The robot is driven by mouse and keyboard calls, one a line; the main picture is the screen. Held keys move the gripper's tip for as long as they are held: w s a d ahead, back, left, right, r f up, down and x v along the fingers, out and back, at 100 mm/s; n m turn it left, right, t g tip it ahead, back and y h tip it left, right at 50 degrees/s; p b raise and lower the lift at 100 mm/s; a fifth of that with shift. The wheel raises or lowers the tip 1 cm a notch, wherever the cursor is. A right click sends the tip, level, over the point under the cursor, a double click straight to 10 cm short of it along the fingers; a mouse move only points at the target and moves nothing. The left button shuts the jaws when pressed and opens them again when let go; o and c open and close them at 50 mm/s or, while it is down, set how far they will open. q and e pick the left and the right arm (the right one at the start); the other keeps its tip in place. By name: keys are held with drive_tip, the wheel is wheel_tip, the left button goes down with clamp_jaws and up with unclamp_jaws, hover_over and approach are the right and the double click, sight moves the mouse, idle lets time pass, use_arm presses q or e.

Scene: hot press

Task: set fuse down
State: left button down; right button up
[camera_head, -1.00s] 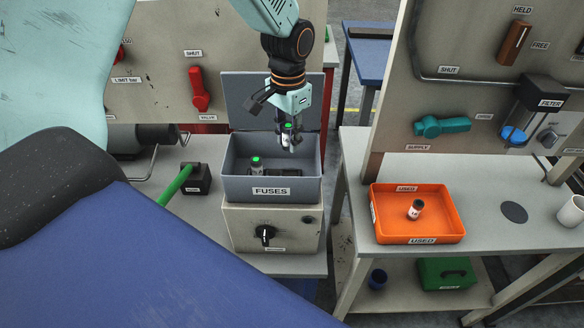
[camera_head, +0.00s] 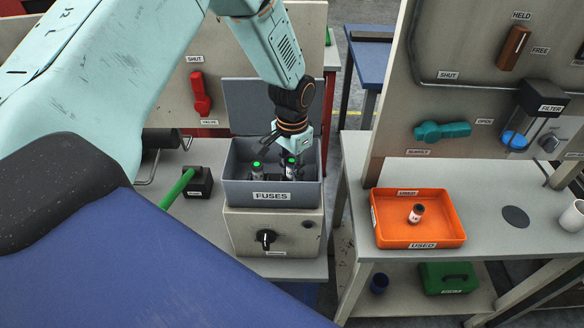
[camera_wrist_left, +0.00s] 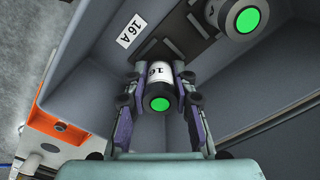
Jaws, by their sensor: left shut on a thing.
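My left gripper (camera_head: 289,170) reaches down into the grey FUSES bin (camera_head: 308,194), on its right side. It is shut on a fuse (camera_head: 291,161) with a green end. In the left wrist view the held fuse (camera_wrist_left: 158,78) is white and dark with "16" on it, between the two fingers (camera_wrist_left: 158,100). A second green-ended fuse (camera_head: 257,170) stands in the bin to the left; it also shows in the wrist view (camera_wrist_left: 238,20). A dark holder with a "16 A" label (camera_wrist_left: 130,31) lies by them. Whether the held fuse touches it is hidden.
An orange USED tray (camera_head: 450,236) holds one fuse (camera_head: 416,213) on the right bench. The bin stands on a box with a black knob (camera_head: 266,237). The bin's raised lid (camera_head: 245,104) is behind.

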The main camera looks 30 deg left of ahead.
sight(291, 161)
use_arm(q)
drive_tip(key=shift+s+a+f, duration=0.1)
drive_tip(key=shift+s+f, duration=0.2)
drive_tip(key=shift+f, duration=0.25)
drive_tip(key=c, duration=1.3)
unclamp_jaws()
drive_tip(key=shift+r, duration=0.1)
drive_tip(key=shift+o, duration=1)
drive_tip(key=shift+w, duration=0.2)
wheel_tip(291, 161, up, 13)
drive_tip(key=shift+r+b, duration=0.1)
drive_tip(key=shift+b, duration=0.35)
